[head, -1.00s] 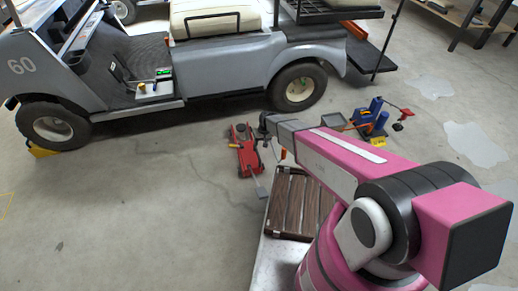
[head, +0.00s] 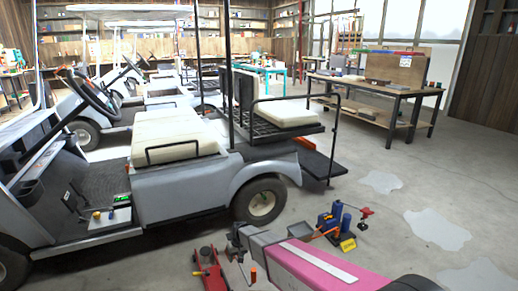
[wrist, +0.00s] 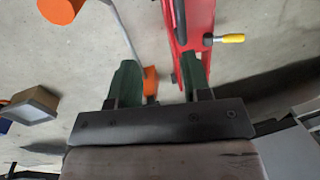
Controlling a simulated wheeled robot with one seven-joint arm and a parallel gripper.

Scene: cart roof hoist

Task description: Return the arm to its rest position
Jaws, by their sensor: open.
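My pink and grey arm (head: 325,268) reaches in from the bottom right in the head view. My gripper (head: 240,240) is at its far end, above the floor in front of the cart's rear wheel. In the wrist view, the two dark green fingers of my gripper (wrist: 160,82) stand apart. No held object is evident, though an orange piece (wrist: 150,78) shows between them in the picture. A red floor jack (head: 208,272) is on the floor beside my gripper. It also shows in the wrist view (wrist: 195,20), partly behind the right finger.
A grey golf cart (head: 180,188) stands behind my gripper, with its rear wheel (head: 262,203) close by. A blue and red tool unit (head: 332,218) and a yellow block (head: 348,245) are to the right. A workbench (head: 385,90) stands further back. The right floor is mostly open.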

